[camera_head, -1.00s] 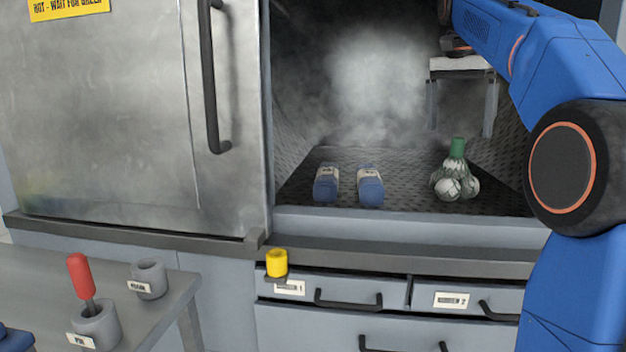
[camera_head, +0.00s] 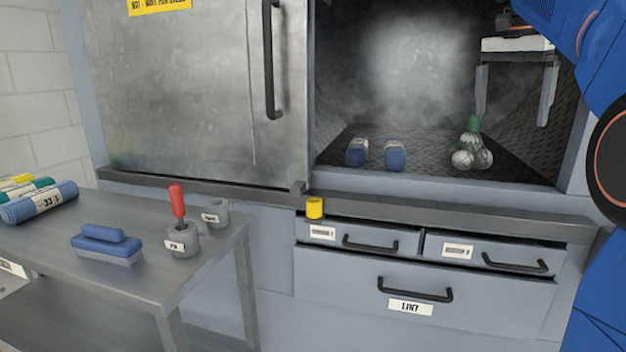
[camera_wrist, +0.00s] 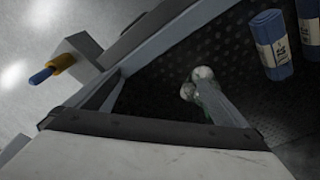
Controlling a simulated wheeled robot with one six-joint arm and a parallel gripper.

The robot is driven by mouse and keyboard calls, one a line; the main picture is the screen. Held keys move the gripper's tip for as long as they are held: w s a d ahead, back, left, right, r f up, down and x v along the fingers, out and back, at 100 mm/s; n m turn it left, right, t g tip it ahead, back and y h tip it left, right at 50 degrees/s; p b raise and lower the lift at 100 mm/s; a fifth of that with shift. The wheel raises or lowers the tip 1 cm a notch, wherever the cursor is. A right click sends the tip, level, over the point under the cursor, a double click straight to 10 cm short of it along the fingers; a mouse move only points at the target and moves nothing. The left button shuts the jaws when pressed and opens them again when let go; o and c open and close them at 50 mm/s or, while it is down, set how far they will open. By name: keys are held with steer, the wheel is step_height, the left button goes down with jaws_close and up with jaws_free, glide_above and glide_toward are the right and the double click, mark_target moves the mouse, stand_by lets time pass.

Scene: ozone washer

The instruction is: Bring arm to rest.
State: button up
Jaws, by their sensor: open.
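My gripper (camera_head: 515,88) hangs inside the upper right of the washer opening, fingers pointing down. Its two grey fingers are wide apart with nothing between them. My blue arm reaches in from the right edge of the head view. Below and left of the gripper, a netted white-and-green bundle (camera_head: 472,148) stands on the chamber floor, apart from the fingers. The wrist view shows the bundle (camera_wrist: 203,80) partly covered by a grey part.
Two blue labelled rolls (camera_head: 376,153) lie on the chamber floor. The sliding door (camera_head: 190,90) covers the left side. A side table (camera_head: 150,275) holds a brush (camera_head: 108,243), a red-handled tool (camera_head: 177,203) and rolls.

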steer(key=s+a+f+n+t, duration=0.1)
steer(key=s+a+f+n, duration=0.3)
steer(key=s+f, duration=0.5)
steer(key=s+a+f+n+t+y, duration=0.1)
steer(key=s+a+f+n, duration=0.3)
steer(key=s+f, duration=0.6)
steer(key=s+a+f+n+t, duration=0.1)
steer(key=s+a+f+n, duration=0.3)
steer(key=s+f, duration=0.6)
step_height(320, 180, down, 11)
steer(key=a, duration=0.2)
steer(key=shift+s+a+f+t+y, duration=0.15)
steer(key=shift+s+a+t+y, duration=0.15)
steer(key=shift+t, duration=0.1)
steer(key=shift+w, duration=0.1)
